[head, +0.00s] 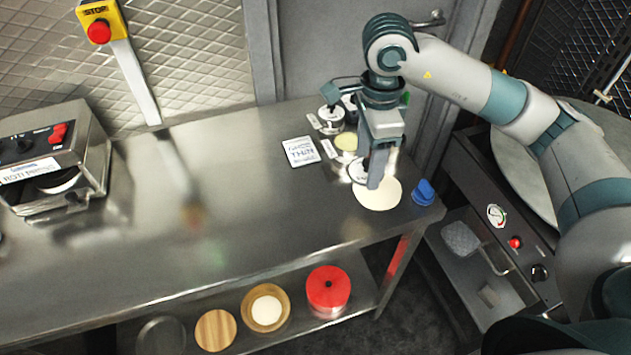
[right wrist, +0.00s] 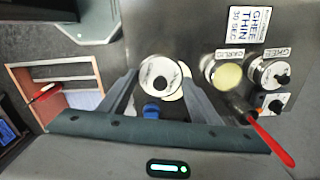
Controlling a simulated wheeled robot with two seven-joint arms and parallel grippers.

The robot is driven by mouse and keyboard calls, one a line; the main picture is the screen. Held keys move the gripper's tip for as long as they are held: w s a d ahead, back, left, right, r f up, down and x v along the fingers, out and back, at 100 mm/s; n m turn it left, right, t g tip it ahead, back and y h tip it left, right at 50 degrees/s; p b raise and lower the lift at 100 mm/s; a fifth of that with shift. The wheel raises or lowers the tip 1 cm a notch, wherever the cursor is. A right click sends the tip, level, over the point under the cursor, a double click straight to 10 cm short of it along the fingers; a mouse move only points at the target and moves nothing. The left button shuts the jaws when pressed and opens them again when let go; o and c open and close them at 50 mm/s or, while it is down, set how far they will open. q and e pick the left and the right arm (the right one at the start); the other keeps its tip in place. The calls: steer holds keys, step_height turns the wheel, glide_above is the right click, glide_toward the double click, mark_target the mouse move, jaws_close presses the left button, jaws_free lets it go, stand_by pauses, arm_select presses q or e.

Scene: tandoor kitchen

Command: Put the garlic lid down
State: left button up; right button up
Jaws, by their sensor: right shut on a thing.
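My right gripper (head: 374,184) is over the right end of the steel counter and is shut on the garlic lid (head: 356,170). In the right wrist view the lid (right wrist: 150,70) is a pale round disc with a black knob between the fingertips. Part of it is hidden behind the finger in the head view. The garlic pot (right wrist: 228,76) is uncovered, with pale yellow contents; it also shows in the head view (head: 346,141). I cannot tell whether the lid touches anything below. My left gripper is not in view.
A flat pale dough round (head: 378,194) lies under the gripper, with a blue object (head: 424,192) to its right. A lidded ghee pot (right wrist: 270,72) and a "ghee thin" card (head: 300,151) are close by. The counter's middle (head: 250,190) is mostly clear.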

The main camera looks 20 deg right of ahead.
steer(key=p, duration=0.5)
glide_above(316, 188)
step_height(316, 188, down, 6)
steer(key=shift+f, duration=0.35)
steer(key=shift+f, duration=0.1)
steer(key=shift+f, duration=0.3)
step_height(316, 188, down, 3)
steer(key=shift+r+p, duration=0.1)
steer(key=shift+p, duration=0.9)
steer(key=shift+f, duration=0.2)
